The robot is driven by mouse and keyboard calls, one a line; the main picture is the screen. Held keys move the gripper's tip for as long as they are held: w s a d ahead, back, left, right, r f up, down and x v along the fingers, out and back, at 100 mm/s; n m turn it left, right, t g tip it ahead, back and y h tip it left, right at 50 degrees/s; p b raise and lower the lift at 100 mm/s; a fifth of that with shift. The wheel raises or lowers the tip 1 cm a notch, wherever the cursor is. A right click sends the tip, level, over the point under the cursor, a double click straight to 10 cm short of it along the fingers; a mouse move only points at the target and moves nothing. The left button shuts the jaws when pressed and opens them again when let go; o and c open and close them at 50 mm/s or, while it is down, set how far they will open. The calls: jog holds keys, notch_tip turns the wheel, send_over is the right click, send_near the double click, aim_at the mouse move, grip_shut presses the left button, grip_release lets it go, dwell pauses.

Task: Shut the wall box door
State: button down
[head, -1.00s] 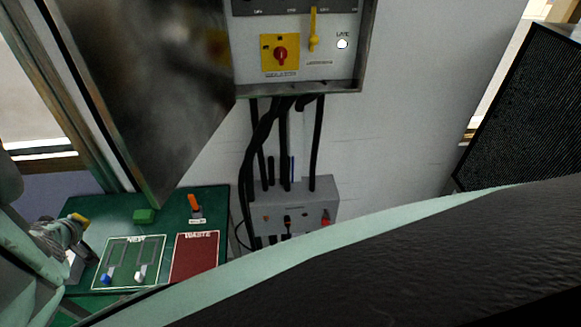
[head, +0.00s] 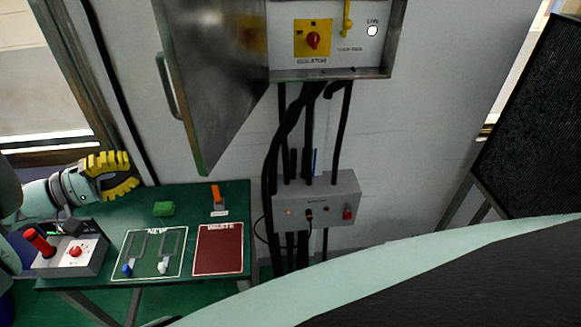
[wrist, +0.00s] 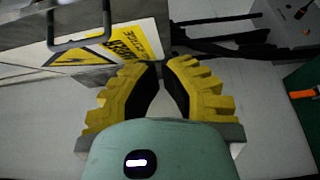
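The wall box (head: 392,50) is on the wall at the top of the head view, with its panel exposed. Its grey metal door (head: 215,75) stands open to the left, with a bar handle (head: 167,85) near its free edge. In the wrist view the door's outer face (wrist: 28,73) carries a yellow warning label (wrist: 125,42), and the handle (wrist: 78,42) is at upper left. My gripper (head: 135,172) is left of and below the door, apart from it. Its yellow fingers are partly open with a gap between the tips (wrist: 164,65), and nothing is held.
Thick black cables (head: 308,125) run from the wall box to a grey box (head: 345,190). A dark mesh panel (head: 540,120) stands at right.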

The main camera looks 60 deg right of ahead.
jog(key=s+a+p+x, duration=0.1)
jog(key=s+p+x, duration=0.1)
jog(key=p+x, duration=0.6)
jog(key=shift+s+x, duration=0.25)
jog(key=shift+x, duration=1.65)
jog(key=shift+a, duration=0.1)
jog(key=shift+s, duration=0.1)
